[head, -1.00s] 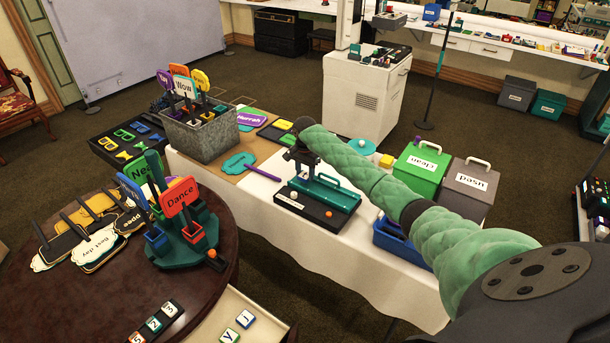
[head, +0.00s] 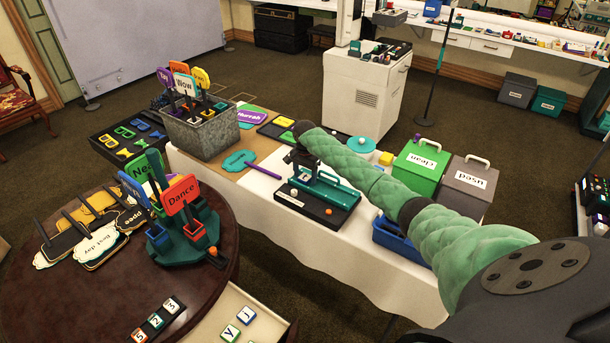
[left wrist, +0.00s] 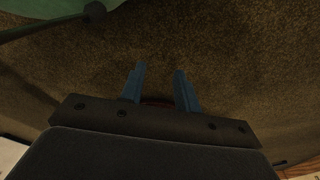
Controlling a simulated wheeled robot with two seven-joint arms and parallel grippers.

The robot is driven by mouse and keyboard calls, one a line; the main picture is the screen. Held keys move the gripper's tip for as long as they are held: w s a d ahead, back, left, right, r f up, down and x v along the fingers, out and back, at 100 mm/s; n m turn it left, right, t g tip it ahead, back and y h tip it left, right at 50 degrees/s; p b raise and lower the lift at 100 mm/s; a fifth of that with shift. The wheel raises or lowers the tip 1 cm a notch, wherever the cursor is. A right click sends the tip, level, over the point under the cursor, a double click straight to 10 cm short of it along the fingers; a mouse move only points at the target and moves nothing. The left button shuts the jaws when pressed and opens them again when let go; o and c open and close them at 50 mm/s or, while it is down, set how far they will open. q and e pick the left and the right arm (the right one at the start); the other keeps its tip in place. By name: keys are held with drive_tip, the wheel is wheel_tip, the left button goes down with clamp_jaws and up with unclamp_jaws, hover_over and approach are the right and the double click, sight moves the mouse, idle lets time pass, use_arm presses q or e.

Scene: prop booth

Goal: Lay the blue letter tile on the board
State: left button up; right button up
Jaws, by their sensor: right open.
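Two white-faced letter tiles with coloured edges lie in the pale tray at the bottom: an upper tile (head: 246,315) and a lower tile (head: 230,333). One looks blue and the other green, but they are too small to tell surely. My right gripper (head: 299,172) is open, over the black and teal device on the white table, far from the tiles. My left gripper (left wrist: 160,72) shows only in the left wrist view, with its blue fingers apart and nothing between them.
The round dark table (head: 70,300) holds a teal stand (head: 186,252) with signs and a pile of plaques. The white-draped table (head: 290,245) bears a grey sign bin (head: 202,133), the green "clean" bin (head: 420,167) and the grey "used" bin (head: 467,187). The table's front left is bare.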

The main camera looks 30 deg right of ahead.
sight(305, 177)
drive_tip(key=shift+r, duration=0.15)
drive_tip(key=shift+r, duration=0.3)
use_arm(q)
wheel_tip(305, 177, up, 7)
drive_tip(key=w+d+b, duration=0.2)
drive_tip(key=b, duration=0.1)
drive_tip(key=shift+r, duration=0.2)
use_arm(e)
wheel_tip(305, 177, up, 11)
drive_tip(key=shift+r, duration=0.15)
use_arm(q)
drive_tip(key=shift+w+d, duration=0.1)
drive_tip(key=shift+d, duration=0.05)
